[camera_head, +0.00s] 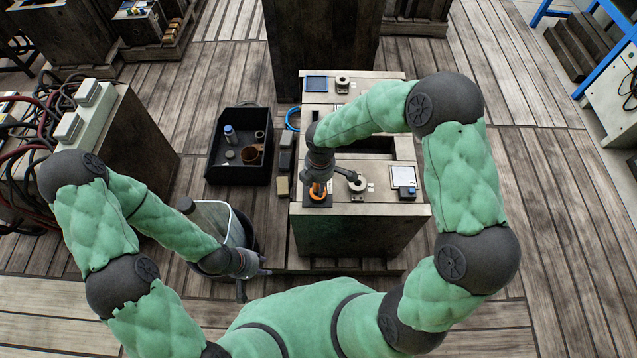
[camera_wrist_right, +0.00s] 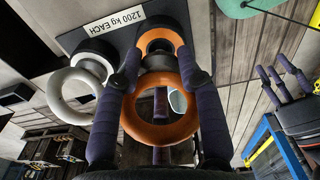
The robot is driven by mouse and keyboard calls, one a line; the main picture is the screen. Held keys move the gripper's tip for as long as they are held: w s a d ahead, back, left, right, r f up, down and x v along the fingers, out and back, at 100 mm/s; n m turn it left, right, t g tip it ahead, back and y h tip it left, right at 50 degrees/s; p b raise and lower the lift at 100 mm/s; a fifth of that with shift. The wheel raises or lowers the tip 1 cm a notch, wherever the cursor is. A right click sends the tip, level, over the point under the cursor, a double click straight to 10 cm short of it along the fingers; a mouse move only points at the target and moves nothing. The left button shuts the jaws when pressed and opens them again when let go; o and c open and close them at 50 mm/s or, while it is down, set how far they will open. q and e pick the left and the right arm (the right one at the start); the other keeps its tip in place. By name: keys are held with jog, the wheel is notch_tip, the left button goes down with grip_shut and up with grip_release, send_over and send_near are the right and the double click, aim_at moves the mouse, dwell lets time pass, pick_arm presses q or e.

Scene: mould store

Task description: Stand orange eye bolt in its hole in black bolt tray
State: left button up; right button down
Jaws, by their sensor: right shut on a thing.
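The orange eye bolt (camera_wrist_right: 160,130) is in my right gripper (camera_wrist_right: 158,85), which is shut on its ring. The orange collar (camera_wrist_right: 160,40) lies beyond the ring, over the black bolt tray (camera_wrist_right: 118,32) with its "1200 kg EACH" label. I cannot tell whether the shank is in its hole. A pale eye bolt (camera_wrist_right: 58,108) stands beside it at the left. In the head view the orange eye bolt (camera_head: 318,193) shows under my right gripper (camera_head: 318,184), over the black tray (camera_head: 317,204). My left gripper (camera_head: 252,283) is open and empty, low by the bucket.
The bench (camera_head: 405,208) also bears a round grey item (camera_head: 357,183) and a framed card (camera_head: 403,176) right of the tray. A black crate (camera_head: 238,172) with small items and a bucket (camera_head: 243,225) stand to the left.

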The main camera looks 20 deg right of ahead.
jog(key=shift+f+b, duration=0.55)
jog(key=shift+f, duration=0.45)
dwell(1.3)
jog(key=shift+r, duration=0.15)
dwell(0.3)
jog(key=shift+r+p, duration=2.05)
jog(key=shift+r, duration=0.1)
jog(key=shift+f, duration=0.15)
jog(key=shift+f+b, duration=0.8)
jog(key=shift+f, duration=0.35)
jog(key=shift+f+b, duration=0.6)
jog(key=shift+f, duration=0.35)
dwell(0.4)
dwell(0.4)
